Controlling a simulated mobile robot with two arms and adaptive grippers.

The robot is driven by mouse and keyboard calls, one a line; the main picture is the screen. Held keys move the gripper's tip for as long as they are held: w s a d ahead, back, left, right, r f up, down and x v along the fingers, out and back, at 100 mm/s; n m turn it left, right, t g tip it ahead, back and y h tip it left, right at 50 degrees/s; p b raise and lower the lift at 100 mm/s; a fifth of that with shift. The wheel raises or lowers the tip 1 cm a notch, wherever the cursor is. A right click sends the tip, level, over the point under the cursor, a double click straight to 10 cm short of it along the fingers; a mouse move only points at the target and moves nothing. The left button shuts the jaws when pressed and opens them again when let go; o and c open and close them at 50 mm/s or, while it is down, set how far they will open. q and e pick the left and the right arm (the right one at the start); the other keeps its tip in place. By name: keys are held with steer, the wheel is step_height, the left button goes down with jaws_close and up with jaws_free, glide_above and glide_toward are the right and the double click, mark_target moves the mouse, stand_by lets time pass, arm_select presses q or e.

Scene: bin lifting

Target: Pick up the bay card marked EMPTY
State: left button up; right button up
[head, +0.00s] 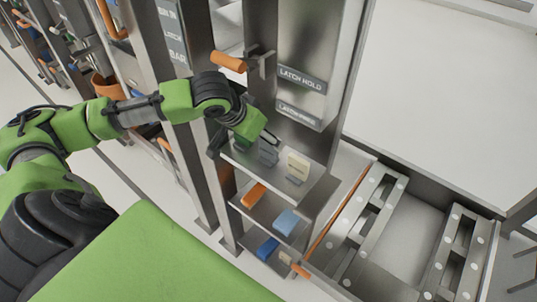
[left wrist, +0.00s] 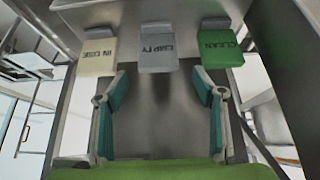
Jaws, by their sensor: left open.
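The grey bay card marked EMPTY (left wrist: 158,53) stands in the middle of a row of three in the left wrist view. The cream IN USE card (left wrist: 97,56) is to its left and the green CLEAN card (left wrist: 220,54) to its right. In the head view, the grey card (head: 268,154) and cream card (head: 298,166) stand on the top shelf; I cannot make out the green card there. My left gripper (left wrist: 160,88) is open and empty, its fingers apart and short of the EMPTY card. In the head view, my left gripper (head: 252,140) is at that shelf. My right gripper is not in view.
A metal post with LATCH HOLD (head: 302,80) and another label rises behind the shelf. An orange handle (head: 229,62) sticks out above my left gripper. Lower shelves hold an orange item (head: 254,194) and blue items (head: 286,222). A metal rail frame (head: 355,220) lies to the right.

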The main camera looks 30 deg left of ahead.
mark_target(269, 152)
arm_select(q)
steer(key=x, duration=0.4)
steer(key=shift+w+d+f, duration=0.1)
steer(key=shift+d+f, duration=0.05)
steer(key=shift+f, duration=0.15)
steer(key=c, duration=1.5)
